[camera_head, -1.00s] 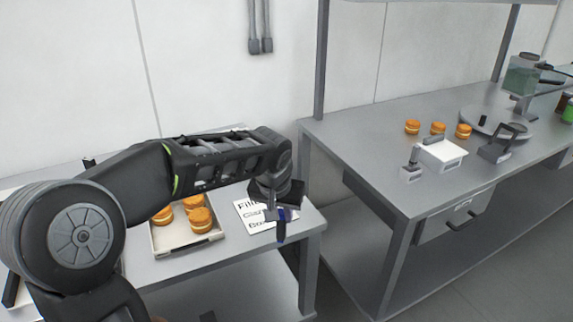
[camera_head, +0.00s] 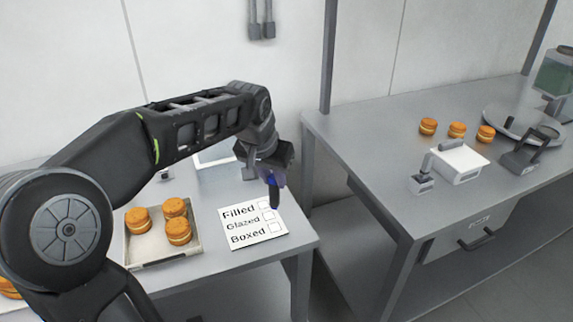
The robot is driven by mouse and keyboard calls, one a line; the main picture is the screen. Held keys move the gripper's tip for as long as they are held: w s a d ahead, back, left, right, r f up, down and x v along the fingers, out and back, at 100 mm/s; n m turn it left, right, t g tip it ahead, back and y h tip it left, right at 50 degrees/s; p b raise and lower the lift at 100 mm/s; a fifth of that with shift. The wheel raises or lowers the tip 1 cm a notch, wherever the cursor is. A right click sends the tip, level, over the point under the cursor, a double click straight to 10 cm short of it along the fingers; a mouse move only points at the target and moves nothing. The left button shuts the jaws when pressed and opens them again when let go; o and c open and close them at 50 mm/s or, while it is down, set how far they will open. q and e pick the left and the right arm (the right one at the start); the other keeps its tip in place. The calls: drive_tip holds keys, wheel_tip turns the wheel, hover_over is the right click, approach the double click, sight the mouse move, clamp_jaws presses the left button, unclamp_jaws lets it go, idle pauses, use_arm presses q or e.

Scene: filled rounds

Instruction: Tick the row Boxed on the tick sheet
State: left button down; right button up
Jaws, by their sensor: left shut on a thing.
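The tick sheet (camera_head: 234,228) lies flat on the left table near its right end. Its rows read Filled, Glazed and Boxed, each with a box at the right. The Boxed row (camera_head: 248,237) is lowest, and its box (camera_head: 274,227) looks empty. My left gripper (camera_head: 270,175) is shut on a dark blue pen (camera_head: 274,196), which points down over the sheet's upper right, in front of the Filled box. I cannot tell whether the tip touches the paper. The Filled box is partly hidden by the pen. My right gripper is not in view.
A tray (camera_head: 135,264) with several orange filled rounds (camera_head: 178,230) stands left of the sheet. The right table (camera_head: 390,150) holds more rounds (camera_head: 457,130), a white box (camera_head: 461,163) and a round grey plate (camera_head: 500,118). A gap separates the tables.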

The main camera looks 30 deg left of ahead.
sight(272, 197)
use_arm(q)
drive_tip(key=shift+w, duration=0.1)
drive_tip(key=shift+s+r, duration=0.2)
drive_tip(key=shift+s, duration=0.2)
drive_tip(key=shift+w+f, duration=0.15)
drive_tip(key=shift+f, duration=0.25)
drive_tip(key=shift+f+b, duration=2.25)
drive_tip(key=shift+f, duration=0.45)
drive_tip(key=shift+f+b, duration=0.5)
drive_tip(key=shift+f, duration=0.1)
drive_tip(key=shift+r, duration=0.1)
drive_tip(key=shift+r+p, duration=2.65)
drive_tip(key=shift+r, duration=0.85)
